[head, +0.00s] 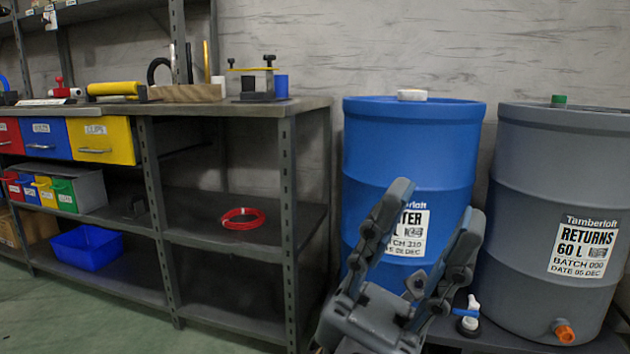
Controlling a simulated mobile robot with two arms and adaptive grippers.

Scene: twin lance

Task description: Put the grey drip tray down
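My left gripper (437,205) is open, with its two fingers pointing up and nothing between them. It stands in front of the blue drum (410,135) and covers part of its label. I cannot make out a grey drip tray anywhere in the head view. My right gripper is not in view.
A grey drum (558,170) with an orange tap (565,331) stands right of the blue one. A white tap with a blue lever (468,312) is low beside my gripper. A grey shelf bench (230,107) fills the left, holding drawers, a blue bin (87,250) and a red coil (243,218).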

